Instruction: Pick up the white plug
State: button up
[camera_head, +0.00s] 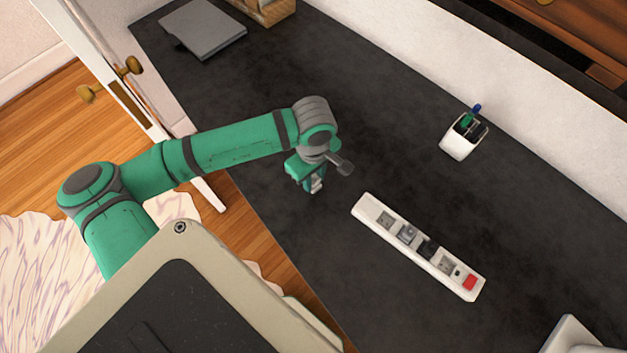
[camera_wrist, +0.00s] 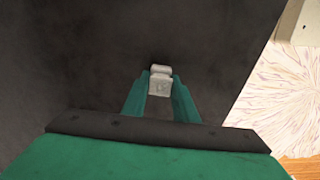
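The small white plug (camera_wrist: 160,82) sits between the fingertips of my gripper (camera_wrist: 159,88) in the wrist view, with both green fingers against its sides. In the head view my gripper (camera_head: 315,184) points down over the desk, left of the power strip, and a pale bit of the plug (camera_head: 317,186) shows at its tips. I cannot tell how high the plug is above the desk top.
A white power strip (camera_head: 372,211) with a grey plug (camera_head: 407,233), a black plug (camera_head: 427,248) and a red switch (camera_head: 469,283) lies on the dark desk (camera_head: 330,255). A white pen cup (camera_head: 457,148) stands at the back, a grey laptop-like slab (camera_head: 203,28) at the far left.

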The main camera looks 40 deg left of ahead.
jog(key=c, duration=0.3)
jog(key=shift+r, duration=0.1)
jog(key=shift+c, duration=0.2)
jog(key=shift+r, duration=0.55)
jog(key=s+a+r, duration=0.2)
jog(key=s+r, duration=0.4)
jog(key=s+a+r, duration=0.2)
jog(key=s+r, duration=0.3)
jog(key=s, duration=0.2)
jog(key=shift+s+a+r, duration=0.15)
jog(key=shift+a+r, duration=0.2)
